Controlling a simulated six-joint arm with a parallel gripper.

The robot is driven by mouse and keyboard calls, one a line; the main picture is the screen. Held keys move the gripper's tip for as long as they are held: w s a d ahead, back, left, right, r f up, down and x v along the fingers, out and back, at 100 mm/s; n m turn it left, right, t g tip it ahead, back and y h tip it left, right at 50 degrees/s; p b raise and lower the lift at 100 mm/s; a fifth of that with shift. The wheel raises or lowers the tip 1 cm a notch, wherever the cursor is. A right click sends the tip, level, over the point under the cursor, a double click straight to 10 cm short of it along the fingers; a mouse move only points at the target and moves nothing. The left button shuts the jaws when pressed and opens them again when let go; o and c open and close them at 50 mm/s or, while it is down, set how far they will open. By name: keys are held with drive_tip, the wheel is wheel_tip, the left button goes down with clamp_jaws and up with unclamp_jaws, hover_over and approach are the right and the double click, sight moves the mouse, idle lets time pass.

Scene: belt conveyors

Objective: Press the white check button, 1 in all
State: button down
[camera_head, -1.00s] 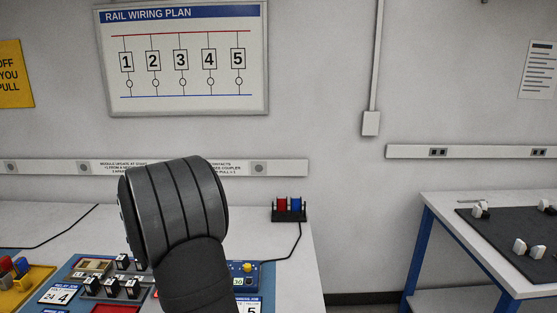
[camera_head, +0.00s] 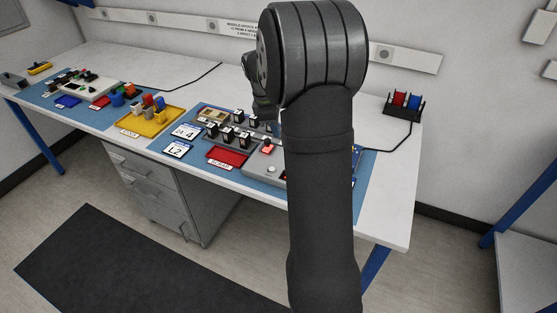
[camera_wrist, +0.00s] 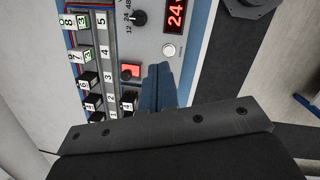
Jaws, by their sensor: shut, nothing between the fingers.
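The white check button (camera_wrist: 169,50) is a small round button in a light ring on a grey panel, seen in the wrist view. A small pale round button (camera_head: 271,170) on the panel in the head view looks like the same one. My gripper (camera_wrist: 158,68) is shut and empty, its blue fingers together. In the wrist view its tips appear just below and left of the button, with a visible gap in the picture; their height above the panel is unclear. In the head view my arm hides the gripper.
Beside the button are a black dial (camera_wrist: 139,18), a red display (camera_wrist: 175,14) and a red square part (camera_wrist: 131,71). Rail modules (camera_wrist: 90,84) stand close on the left. A red tray (camera_head: 227,157) and yellow tray (camera_head: 150,123) lie on the bench.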

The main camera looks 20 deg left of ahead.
sight(272, 169)
drive_tip(key=f+n+t, duration=0.1)
drive_tip(key=n+t, duration=0.1)
drive_tip(key=n, duration=0.4)
drive_tip(key=a+f+n+t, duration=0.1)
drive_tip(key=f+n+t, duration=0.1)
drive_tip(key=n, duration=0.5)
drive_tip(key=s+f+n+t+h, duration=0.1)
drive_tip(key=n+t, duration=0.2)
drive_tip(key=n, duration=0.3)
drive_tip(key=shift+s+a+f, duration=0.1)
drive_tip(key=shift+a+f, duration=0.2)
drive_tip(key=shift+a, duration=0.05)
drive_tip(key=shift+f, duration=4.4)
drive_tip(key=shift+f, duration=0.15)
drive_tip(key=shift+f, duration=0.3)
